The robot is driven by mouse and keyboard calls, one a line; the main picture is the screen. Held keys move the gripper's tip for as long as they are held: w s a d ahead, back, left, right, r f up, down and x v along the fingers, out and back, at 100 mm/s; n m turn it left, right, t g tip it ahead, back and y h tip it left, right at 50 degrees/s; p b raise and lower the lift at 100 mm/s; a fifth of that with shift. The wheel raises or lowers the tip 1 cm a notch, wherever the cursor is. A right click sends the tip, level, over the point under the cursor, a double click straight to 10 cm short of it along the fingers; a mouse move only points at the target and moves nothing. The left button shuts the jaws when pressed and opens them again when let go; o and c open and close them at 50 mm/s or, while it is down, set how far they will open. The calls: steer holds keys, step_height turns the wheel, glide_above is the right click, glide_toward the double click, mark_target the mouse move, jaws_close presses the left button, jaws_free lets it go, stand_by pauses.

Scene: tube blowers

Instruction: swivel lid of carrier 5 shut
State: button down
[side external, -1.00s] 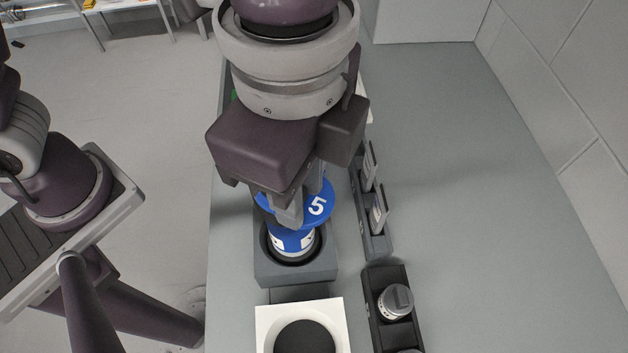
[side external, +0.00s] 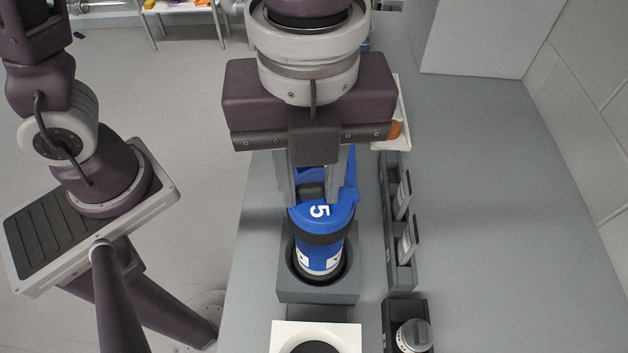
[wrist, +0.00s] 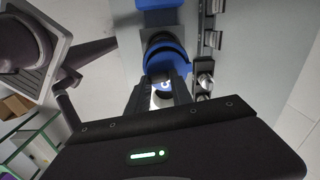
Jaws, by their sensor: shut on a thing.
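Carrier 5 (side external: 319,258) is a blue tube with white label patches and a black band near its top. It stands in a dark grey square holder (side external: 290,291). Its blue lid (side external: 338,212), marked with a white 5, is at the top, with a blue part rising at the right. My gripper (side external: 310,193) is above and shut on the lid; the wrist hides part of the grip. In the wrist view my fingers (wrist: 162,92) straddle a pale spot by the blue lid (wrist: 172,62). I cannot tell whether the lid fully covers the opening.
A white square block with a dark round opening (side external: 285,336) stands in front of the holder. To the right are a grey rack with upright plates (side external: 404,245) and a dark tray with a silver-grey knob (side external: 413,334). The counter farther right is clear.

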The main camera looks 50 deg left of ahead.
mark_target(310, 184)
steer(key=shift+w+a+m, duration=0.15)
steer(key=shift+a+m, duration=0.05)
steer(key=shift+m, duration=0.5)
steer(key=c, duration=1.1)
jaws_free()
step_height(310, 184, up, 7)
steer(key=shift+r, duration=0.1)
